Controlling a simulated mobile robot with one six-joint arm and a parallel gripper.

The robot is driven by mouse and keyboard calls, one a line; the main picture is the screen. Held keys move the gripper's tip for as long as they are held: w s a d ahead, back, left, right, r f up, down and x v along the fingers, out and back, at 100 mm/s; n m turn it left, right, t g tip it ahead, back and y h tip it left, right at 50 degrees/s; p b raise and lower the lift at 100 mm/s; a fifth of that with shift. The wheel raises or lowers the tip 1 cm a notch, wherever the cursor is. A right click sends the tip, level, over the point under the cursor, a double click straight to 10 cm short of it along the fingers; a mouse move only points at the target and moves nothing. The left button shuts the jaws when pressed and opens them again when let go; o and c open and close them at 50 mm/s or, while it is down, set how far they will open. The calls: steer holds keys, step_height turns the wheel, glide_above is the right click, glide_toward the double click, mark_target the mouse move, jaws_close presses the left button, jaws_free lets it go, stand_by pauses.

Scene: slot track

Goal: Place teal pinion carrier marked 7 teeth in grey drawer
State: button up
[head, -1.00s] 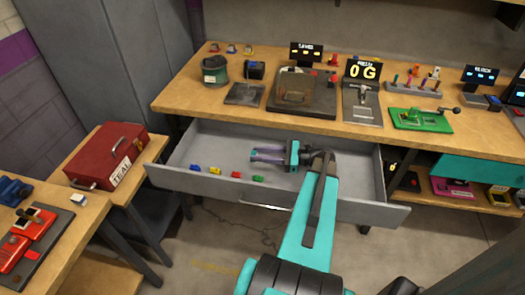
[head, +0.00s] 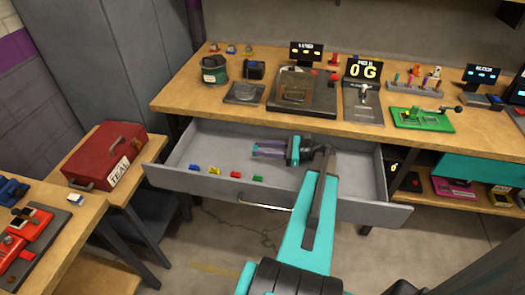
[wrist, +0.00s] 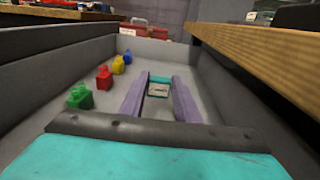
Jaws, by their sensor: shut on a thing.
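My gripper (head: 257,151) reaches from the right into the open grey drawer (head: 345,208), its purple fingers pointing left. In the wrist view the fingers (wrist: 158,95) are shut on a small teal carrier (wrist: 158,79) with a pale label, whose marking is too small to read. The carrier is between the fingertips, inside the drawer walls. I cannot tell whether it touches the drawer floor.
Blue (head: 193,168), yellow (head: 215,171), red (head: 235,175) and green (head: 258,178) pieces line the drawer's front side. The wooden bench edge (wrist: 265,65) runs along the right in the wrist view. The drawer's middle and right floor is clear.

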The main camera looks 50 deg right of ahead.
steer(key=shift+f, duration=0.55)
stand_by(0.4)
steer(key=o, duration=1.1)
steer(key=shift+r, duration=0.65)
steer(key=p+v, duration=0.3)
steer(key=v, duration=0.9)
steer(key=shift+f+p, duration=0.1)
steer(key=shift+p, duration=0.3)
